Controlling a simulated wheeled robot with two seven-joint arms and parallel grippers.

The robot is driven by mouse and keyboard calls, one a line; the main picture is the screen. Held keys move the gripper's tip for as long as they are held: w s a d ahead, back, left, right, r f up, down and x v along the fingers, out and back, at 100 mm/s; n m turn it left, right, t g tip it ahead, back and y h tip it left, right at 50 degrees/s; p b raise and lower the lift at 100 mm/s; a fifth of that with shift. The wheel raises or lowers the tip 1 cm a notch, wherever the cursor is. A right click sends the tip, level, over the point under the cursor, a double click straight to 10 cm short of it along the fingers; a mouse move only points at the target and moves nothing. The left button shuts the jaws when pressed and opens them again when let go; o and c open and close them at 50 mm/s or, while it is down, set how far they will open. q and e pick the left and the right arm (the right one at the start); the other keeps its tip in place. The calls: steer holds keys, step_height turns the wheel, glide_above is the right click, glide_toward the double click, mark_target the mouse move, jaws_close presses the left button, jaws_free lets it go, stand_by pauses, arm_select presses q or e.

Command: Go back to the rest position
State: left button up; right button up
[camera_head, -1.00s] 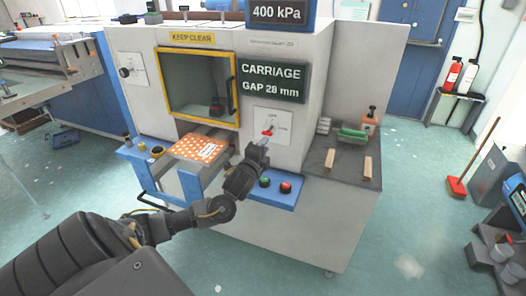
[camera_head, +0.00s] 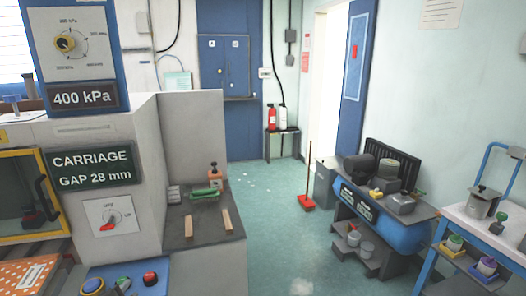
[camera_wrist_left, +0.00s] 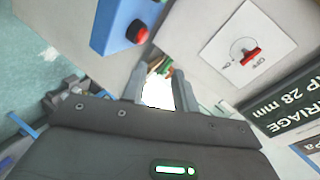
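My left gripper shows in the left wrist view (camera_wrist_left: 160,90), its two grey fingers apart with an empty, bright gap between them. It hovers near the machine's front, beside a white switch plate (camera_wrist_left: 232,30) with a red lever (camera_wrist_left: 250,56) and a blue panel with a red button (camera_wrist_left: 137,32). In the head view the same red lever (camera_head: 108,226) sits under the carriage gap sign (camera_head: 92,167). I cannot make out the left gripper clearly in the head view. My right gripper is in neither view.
A dark side counter (camera_head: 205,222) holds wooden blocks, a green-handled brush (camera_head: 205,193) and an orange bottle. Open floor (camera_head: 275,230) lies to the right, with a red broom (camera_head: 307,202), a blue workbench (camera_head: 395,235) and a trolley (camera_head: 475,225) beyond.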

arm_select(q)
steer(key=s+d+f+n+g+h, duration=0.1)
steer(key=s+d+f+n+g, duration=0.3)
steer(key=s, duration=0.6)
steer(key=s+d+f+n+g+h, duration=0.1)
steer(key=s+d+f+n+g, duration=0.15)
steer(key=s+d, duration=0.55)
steer(key=s+d+f+n+g+h, duration=0.25)
steer(key=s+f, duration=0.25)
steer(key=s, duration=0.6)
step_height(320, 180, down, 26)
steer(key=s+g, duration=0.2)
steer(key=s+a+f+g+y, duration=0.1)
steer(key=s+a+f, duration=0.1)
steer(key=s+f, duration=1.3)
steer(key=shift+s+a+f, duration=0.2)
steer(key=shift+s+f, duration=0.05)
steer(key=shift+s, duration=0.4)
